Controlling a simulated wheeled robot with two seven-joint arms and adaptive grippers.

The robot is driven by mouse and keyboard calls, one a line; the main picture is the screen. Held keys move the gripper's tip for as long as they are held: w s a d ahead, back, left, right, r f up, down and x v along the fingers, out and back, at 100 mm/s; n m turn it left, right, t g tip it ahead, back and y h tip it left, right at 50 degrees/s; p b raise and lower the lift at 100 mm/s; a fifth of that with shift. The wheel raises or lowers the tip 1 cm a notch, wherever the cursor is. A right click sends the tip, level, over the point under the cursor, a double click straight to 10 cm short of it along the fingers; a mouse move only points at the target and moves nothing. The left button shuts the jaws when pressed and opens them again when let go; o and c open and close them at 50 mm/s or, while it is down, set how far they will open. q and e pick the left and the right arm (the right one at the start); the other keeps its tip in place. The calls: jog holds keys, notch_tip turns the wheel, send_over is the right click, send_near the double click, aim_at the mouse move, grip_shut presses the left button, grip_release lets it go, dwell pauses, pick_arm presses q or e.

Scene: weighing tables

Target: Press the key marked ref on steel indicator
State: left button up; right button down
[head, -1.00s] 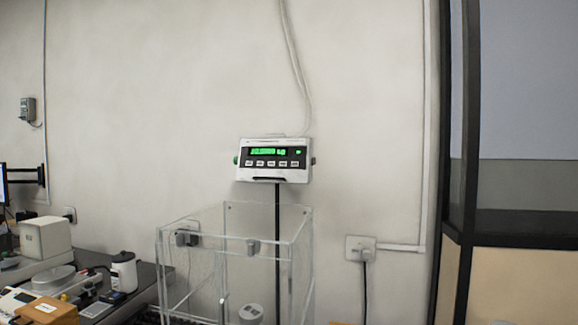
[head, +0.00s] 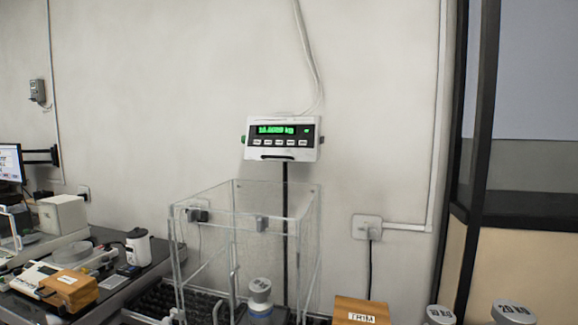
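The steel indicator (head: 283,153) stands on a dark post above a clear box. Its green display (head: 276,130) is lit, with digits too blurred to read surely. A row of several small pale keys (head: 278,142) runs below the display. The key markings are too small to read, so I cannot tell which is ref. Neither of my grippers is in view.
A clear open-topped box (head: 304,228) stands below the indicator, with grey weights inside. A wooden box labelled TRIM (head: 361,309) and weights, one marked 20 KG (head: 514,312), are at lower right. The left bench (head: 84,302) holds instruments. Wall around the indicator is clear.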

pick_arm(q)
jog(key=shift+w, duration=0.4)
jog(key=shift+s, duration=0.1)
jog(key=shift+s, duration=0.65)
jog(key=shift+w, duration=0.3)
